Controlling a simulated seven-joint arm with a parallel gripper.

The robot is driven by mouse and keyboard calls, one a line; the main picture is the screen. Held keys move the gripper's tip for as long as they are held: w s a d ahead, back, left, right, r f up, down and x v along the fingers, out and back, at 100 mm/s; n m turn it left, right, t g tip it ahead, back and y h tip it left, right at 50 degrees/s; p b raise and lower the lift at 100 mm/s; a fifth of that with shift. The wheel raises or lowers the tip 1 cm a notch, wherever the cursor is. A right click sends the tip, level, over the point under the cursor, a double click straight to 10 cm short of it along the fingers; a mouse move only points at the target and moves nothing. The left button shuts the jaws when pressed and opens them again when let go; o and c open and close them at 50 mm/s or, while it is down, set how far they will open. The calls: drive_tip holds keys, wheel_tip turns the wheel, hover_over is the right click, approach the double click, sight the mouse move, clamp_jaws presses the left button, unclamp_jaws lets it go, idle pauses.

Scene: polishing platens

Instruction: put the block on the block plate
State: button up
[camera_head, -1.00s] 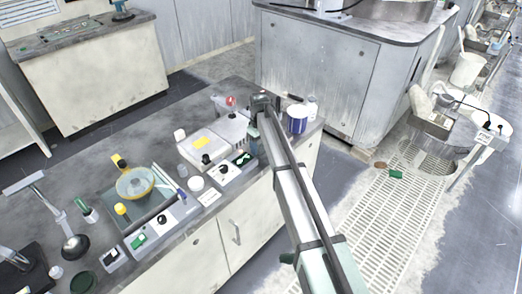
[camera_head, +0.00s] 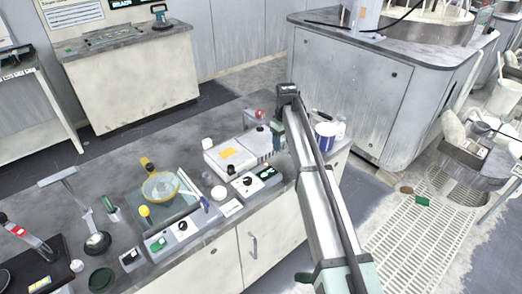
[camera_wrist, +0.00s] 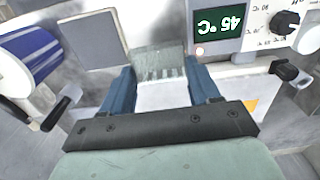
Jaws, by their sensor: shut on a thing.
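My gripper (camera_wrist: 162,84) has two blue fingers closed on a pale, greyish block (camera_wrist: 160,62) with a ridged, partly see-through face. The block's lower part is hard to tell from the white surface behind it. In the head view, my gripper (camera_head: 277,130) hangs at the arm's end over the bench, beside a white unit with a yellow label (camera_head: 228,153); the block is not clear there. A controller with a green "45 °C" display (camera_wrist: 234,22) lies just beyond the right finger. I cannot tell which surface is the block plate.
A blue-and-white tub (camera_head: 325,136) stands right of my gripper; it shows at the upper left in the wrist view (camera_wrist: 28,52). A red-topped item (camera_head: 260,115) is behind the unit. A yellow-rimmed bowl (camera_head: 160,187) and small jars are left. Bare bench lies behind them.

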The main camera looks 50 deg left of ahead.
drive_tip(key=s+a+r+n, duration=0.2)
drive_tip(key=s+a+r, duration=0.1)
drive_tip(key=s+a, duration=0.8)
wheel_tip(320, 180, up, 2)
drive_tip(key=m, duration=0.2)
hover_over(227, 151)
drive_tip(key=shift+s+f, duration=0.15)
drive_tip(key=shift+f, duration=4.5)
drive_tip(key=shift+f, duration=0.15)
drive_tip(key=o, duration=1.1)
wheel_tip(227, 151, up, 12)
drive_tip(key=shift+d+r, duration=0.1)
drive_tip(key=shift+r, duration=0.05)
